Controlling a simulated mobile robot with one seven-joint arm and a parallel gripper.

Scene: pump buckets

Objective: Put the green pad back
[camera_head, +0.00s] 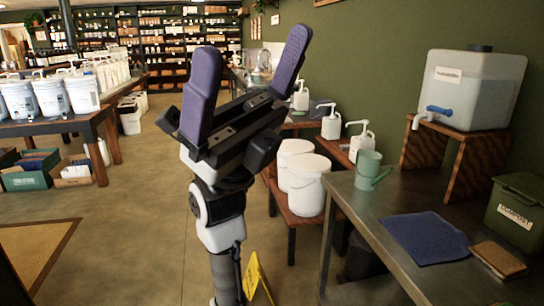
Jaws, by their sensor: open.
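My gripper (250,48) is raised in the middle of the view, with its two purple-padded fingers spread wide and nothing between them. It is apart from the tables. I cannot make out a green pad in this view. A flat brown pad-like block (497,259) lies on the dark table (385,268) at the lower right. A folded blue cloth (427,237) lies just left of it. A green pitcher (370,171) stands at the table's far left edge.
A green compost bin (518,211) stands at the table's right. A water container (472,88) with a blue tap sits on a wooden stand (475,160). White buckets (307,185) stand on a low bench. A yellow sign (257,279) stands near my arm.

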